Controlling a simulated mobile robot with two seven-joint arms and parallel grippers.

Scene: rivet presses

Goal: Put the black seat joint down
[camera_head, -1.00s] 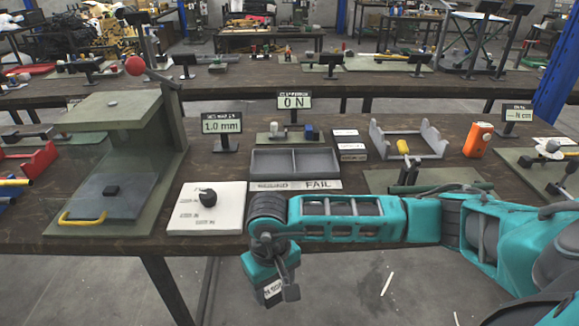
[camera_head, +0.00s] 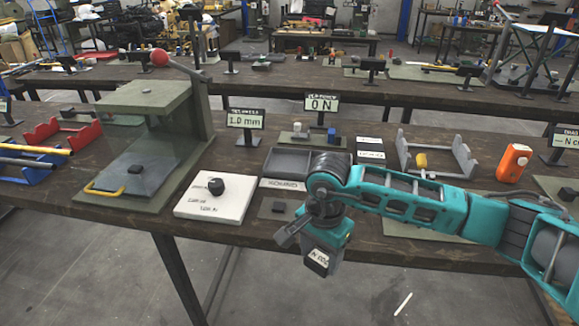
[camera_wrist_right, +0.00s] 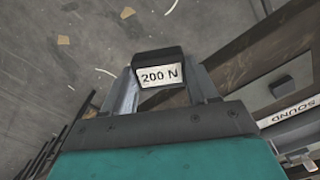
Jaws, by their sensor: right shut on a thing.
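My right gripper (camera_head: 318,250) is shut on a small black block, taken as the black seat joint (camera_head: 317,263), with a white "200 N" label. It hangs in front of the bench's front edge, above the floor. In the right wrist view the joint (camera_wrist_right: 158,66) sits between the two fingers of the gripper (camera_wrist_right: 162,90), label facing the camera. Grey floor lies behind it. My left gripper is not in view.
A white board (camera_head: 216,207) with a black knob and a small dark plate (camera_head: 278,209) with a block lie near the bench edge. A green press (camera_head: 188,130) with a red-ball lever stands left.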

